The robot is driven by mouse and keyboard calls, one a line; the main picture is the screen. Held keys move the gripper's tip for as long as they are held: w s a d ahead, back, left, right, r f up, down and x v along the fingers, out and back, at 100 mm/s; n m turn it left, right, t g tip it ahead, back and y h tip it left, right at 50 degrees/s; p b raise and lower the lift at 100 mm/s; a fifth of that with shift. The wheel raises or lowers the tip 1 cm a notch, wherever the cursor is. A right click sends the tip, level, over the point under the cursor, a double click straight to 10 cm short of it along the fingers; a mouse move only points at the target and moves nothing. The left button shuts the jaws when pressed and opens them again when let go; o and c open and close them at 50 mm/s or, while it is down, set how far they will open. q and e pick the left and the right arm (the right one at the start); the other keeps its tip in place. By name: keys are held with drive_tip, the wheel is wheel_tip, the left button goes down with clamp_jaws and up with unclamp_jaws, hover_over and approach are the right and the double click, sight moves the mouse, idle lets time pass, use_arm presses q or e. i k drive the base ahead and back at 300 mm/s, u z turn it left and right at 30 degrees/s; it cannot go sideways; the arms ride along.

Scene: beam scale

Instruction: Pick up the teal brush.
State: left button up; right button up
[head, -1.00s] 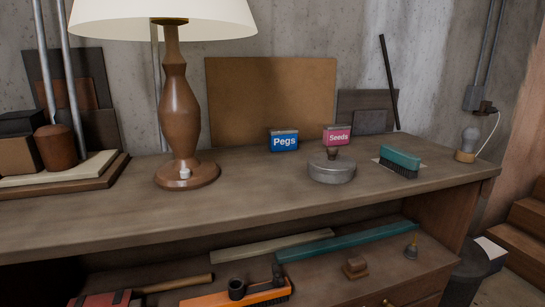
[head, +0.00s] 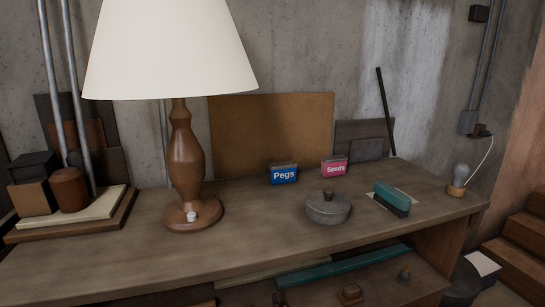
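The teal brush (head: 392,196) lies bristles down on a pale sheet (head: 412,194) at the right part of the wooden workbench (head: 265,252). Its back is teal and its bristles are dark. Nothing touches it from above. Neither of my grippers shows in the head view.
A round grey lidded tin (head: 328,209) stands just left of the brush. Behind are a blue Pegs box (head: 283,174) and a pink Seeds box (head: 334,168). A bulb on a wooden base (head: 458,182) stands to the right. A large lamp (head: 186,160) stands at left.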

sight(399, 203)
drive_tip(key=z, duration=0.85)
